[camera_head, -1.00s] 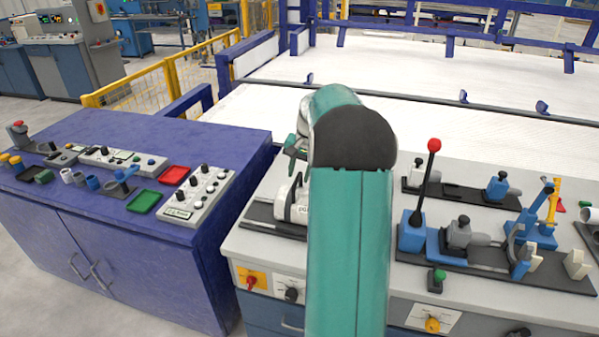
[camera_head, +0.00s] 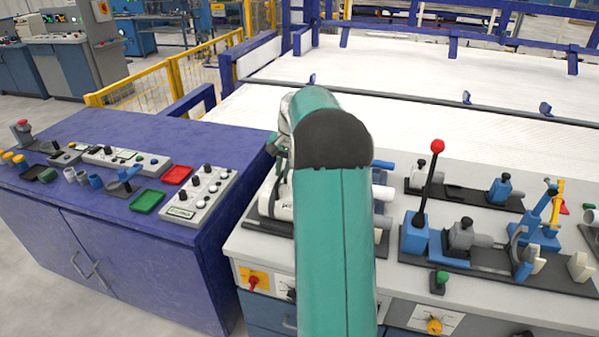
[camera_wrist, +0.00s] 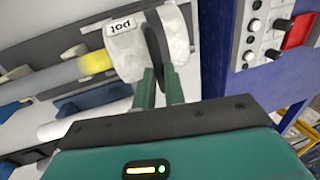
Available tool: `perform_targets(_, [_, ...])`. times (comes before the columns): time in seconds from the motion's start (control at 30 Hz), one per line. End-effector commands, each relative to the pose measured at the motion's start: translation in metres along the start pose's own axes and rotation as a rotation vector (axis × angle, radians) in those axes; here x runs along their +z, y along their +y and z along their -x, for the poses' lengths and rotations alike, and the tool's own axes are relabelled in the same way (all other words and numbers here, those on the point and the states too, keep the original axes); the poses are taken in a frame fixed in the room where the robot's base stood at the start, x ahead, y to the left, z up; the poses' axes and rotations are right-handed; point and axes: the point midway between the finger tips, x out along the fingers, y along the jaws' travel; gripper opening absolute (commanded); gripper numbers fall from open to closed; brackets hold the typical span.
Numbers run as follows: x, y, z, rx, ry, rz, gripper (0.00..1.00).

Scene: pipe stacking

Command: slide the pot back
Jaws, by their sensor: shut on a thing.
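Right of my arm stand a red-knobbed lever (camera_head: 436,147) and blue clamp fixtures (camera_head: 540,232) on the grey bench. A blue cabinet (camera_head: 100,220) with a button panel (camera_head: 197,195) is on the left. In the wrist view, a yellow-ended grey pipe (camera_wrist: 50,78) lies left of the pot.

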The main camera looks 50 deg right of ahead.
Motion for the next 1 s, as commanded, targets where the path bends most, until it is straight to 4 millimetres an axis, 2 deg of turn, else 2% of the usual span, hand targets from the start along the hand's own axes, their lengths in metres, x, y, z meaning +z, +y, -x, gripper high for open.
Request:
perform_targets(0.03, [0.001, -0.017, -0.004, -0.003, 0.001, 0.009, 0.0])
perform_targets(0.2, [0.0, -0.042, -0.009, 0.001, 0.001, 0.005, 0.0])
perform_targets(0.57, [0.001, -0.049, -0.009, -0.004, 0.002, 0.003, 0.0])
perform_targets(0.6, [0.001, -0.049, -0.009, -0.004, 0.002, 0.004, 0.19])
perform_targets(0.67, [0.001, -0.049, -0.009, -0.004, 0.001, 0.004, 0.31])
perform_targets(0.7, [0.001, -0.048, -0.009, -0.003, 0.001, 0.003, 0.33])
perform_targets(1.0, [0.001, -0.046, -0.008, 0.0, 0.001, 0.002, 0.33])
